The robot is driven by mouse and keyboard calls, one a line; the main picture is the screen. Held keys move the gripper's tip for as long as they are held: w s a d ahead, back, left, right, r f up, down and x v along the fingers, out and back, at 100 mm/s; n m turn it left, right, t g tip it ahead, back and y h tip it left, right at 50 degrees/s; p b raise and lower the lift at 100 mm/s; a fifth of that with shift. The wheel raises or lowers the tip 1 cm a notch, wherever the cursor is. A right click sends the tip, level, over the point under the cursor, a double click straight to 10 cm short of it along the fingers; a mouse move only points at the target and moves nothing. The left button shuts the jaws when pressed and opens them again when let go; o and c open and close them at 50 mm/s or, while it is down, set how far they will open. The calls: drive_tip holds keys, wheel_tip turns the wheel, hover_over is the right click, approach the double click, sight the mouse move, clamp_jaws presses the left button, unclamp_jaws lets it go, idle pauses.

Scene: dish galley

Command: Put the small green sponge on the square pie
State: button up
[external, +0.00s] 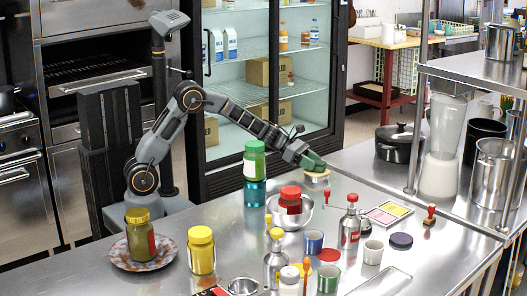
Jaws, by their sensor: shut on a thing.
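The small green sponge (315,163) is at the end of my outstretched arm, near the far edge of the steel counter. My gripper (304,157) is shut on it. A small tan, flat item (318,178), which looks like the square pie, lies on the counter just below the sponge. I cannot tell from this view whether the sponge touches it or is held slightly above it. The gripper's fingers are small and partly merge with the sponge.
A metal bowl (303,216) with a red-lidded jar (290,199) stands nearer the front. A green-lidded bottle (254,160) is left of the gripper. A shelf post (416,120) rises farther right.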

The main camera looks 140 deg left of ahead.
drive_tip(key=shift+f, duration=0.1)
drive_tip(key=o, duration=0.5)
drive_tip(key=shift+f, duration=0.1)
drive_tip(key=o, duration=0.5)
drive_tip(key=shift+c, duration=0.2)
drive_tip(key=shift+r, duration=0.35)
drive_tip(key=v, duration=1.2)
drive_tip(key=shift+w+d, duration=0.1)
